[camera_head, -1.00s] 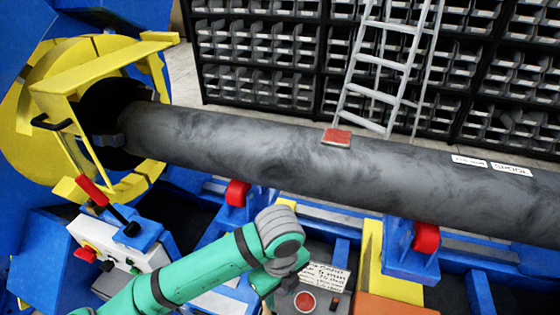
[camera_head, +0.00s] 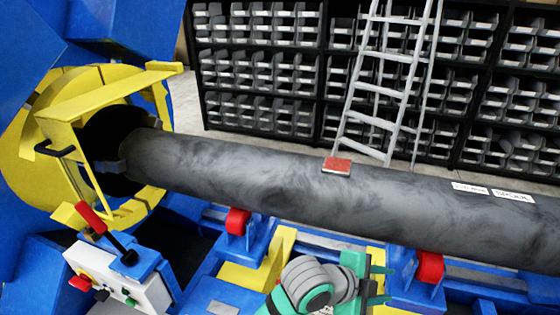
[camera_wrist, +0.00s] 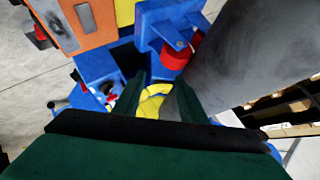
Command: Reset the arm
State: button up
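My green arm with its grey joint shows at the bottom middle of the head view. My gripper (camera_head: 384,285) is low in front of the long dark pipe (camera_head: 260,170), close to the blue roller support on the right. Its two fingers point right and stand apart with nothing between them. In the wrist view my gripper (camera_wrist: 160,92) also shows its two dark green fingers apart, with a yellow part (camera_wrist: 153,103) visible beyond the gap. The pipe (camera_wrist: 255,50) passes to the right of the fingers there.
A red roller (camera_head: 430,267) and another red roller (camera_head: 237,221) sit under the pipe. A control box (camera_head: 118,277) with a red-handled lever (camera_head: 92,217) is at the lower left. The yellow ring (camera_head: 35,130) surrounds the pipe's left end. Bin shelves (camera_head: 265,75) and a ladder (camera_head: 385,90) stand behind.

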jog(key=w+d+r+n+t+h, duration=0.2)
jog(key=d+r+n+t+h, duration=0.1)
jog(key=d+r+n+t, duration=0.15)
jog(key=s+a+f+n+t+y, duration=0.45)
jog(key=a+f+n, duration=0.35)
jog(key=n, duration=0.2)
jog(key=s+a+f+n+t+y, duration=0.35)
jog(key=a+f+n+y, duration=0.35)
jog(key=n, duration=0.3)
jog(key=s+a+f, duration=0.1)
jog(key=s+a, duration=0.3)
jog(key=s, duration=0.3)
jog(key=s+a+f+g+y, duration=0.1)
jog(key=s+a+f, duration=0.1)
jog(key=s+a, duration=0.2)
jog(key=s+a+f, duration=0.2)
jog(key=s+a, duration=0.3)
jog(key=s, duration=0.6)
jog(key=shift+f+m+y, duration=0.25)
jog(key=shift+m+y, duration=0.1)
jog(key=shift+a, duration=0.1)
jog(key=shift+w, duration=0.15)
